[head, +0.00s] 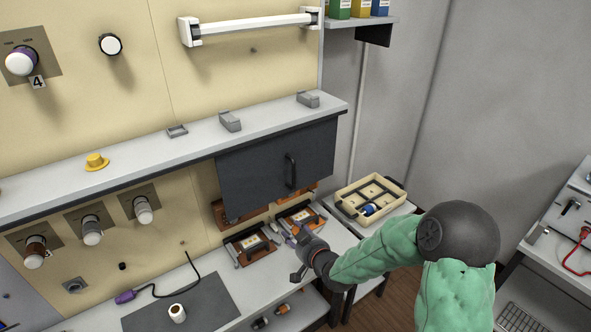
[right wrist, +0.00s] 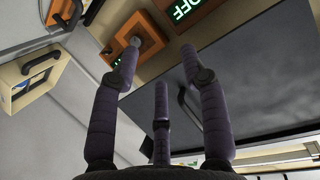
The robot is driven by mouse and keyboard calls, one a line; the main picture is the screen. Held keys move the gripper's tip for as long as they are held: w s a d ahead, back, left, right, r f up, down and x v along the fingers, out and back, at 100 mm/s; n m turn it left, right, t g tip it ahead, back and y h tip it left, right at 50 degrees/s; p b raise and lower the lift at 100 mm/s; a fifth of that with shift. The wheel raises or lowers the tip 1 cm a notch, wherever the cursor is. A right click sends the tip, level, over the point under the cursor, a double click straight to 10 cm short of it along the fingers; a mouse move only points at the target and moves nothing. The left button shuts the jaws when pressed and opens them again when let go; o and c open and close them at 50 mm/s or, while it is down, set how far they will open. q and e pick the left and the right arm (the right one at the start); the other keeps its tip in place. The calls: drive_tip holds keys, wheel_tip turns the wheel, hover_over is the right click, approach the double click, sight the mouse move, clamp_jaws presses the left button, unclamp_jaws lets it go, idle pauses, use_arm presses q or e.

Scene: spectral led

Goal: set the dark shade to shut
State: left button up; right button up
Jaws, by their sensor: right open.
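The dark shade (head: 255,178) is a flat dark grey panel hanging below the front edge of the shelf. A black bar handle (head: 291,170) sits near its right side. The shade also shows in the right wrist view (right wrist: 255,85), with its handle (right wrist: 183,98) partly behind a finger. It covers the wall behind it, and orange units show beneath its lower edge. My right gripper (head: 299,255) is open and empty, below the shade and apart from it, near the bench's right end. Its spread fingers show in the wrist view (right wrist: 160,65). My left gripper is not in view.
An orange unit with a lit OFF display (right wrist: 180,12) is close to the fingers in the wrist view. A cream tray (head: 345,207) stands right of the bench. The shelf (head: 200,140) overhangs the bench. A white roll (head: 177,313) stands on a dark mat (head: 205,290).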

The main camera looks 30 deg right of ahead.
sight(295, 186)
drive_tip(key=d+r+n+t+h, duration=0.1)
drive_tip(key=d+r+t, duration=0.3)
drive_tip(key=r, duration=1)
drive_tip(key=w, duration=0.3)
drive_tip(key=w+d, duration=0.1)
drive_tip(key=w, duration=0.6)
drive_tip(key=shift+d+r+p, duration=0.25)
drive_tip(key=shift+d+p, duration=0.05)
drive_tip(key=shift+d, duration=0.05)
drive_tip(key=shift+s, duration=0.1)
clamp_jaws()
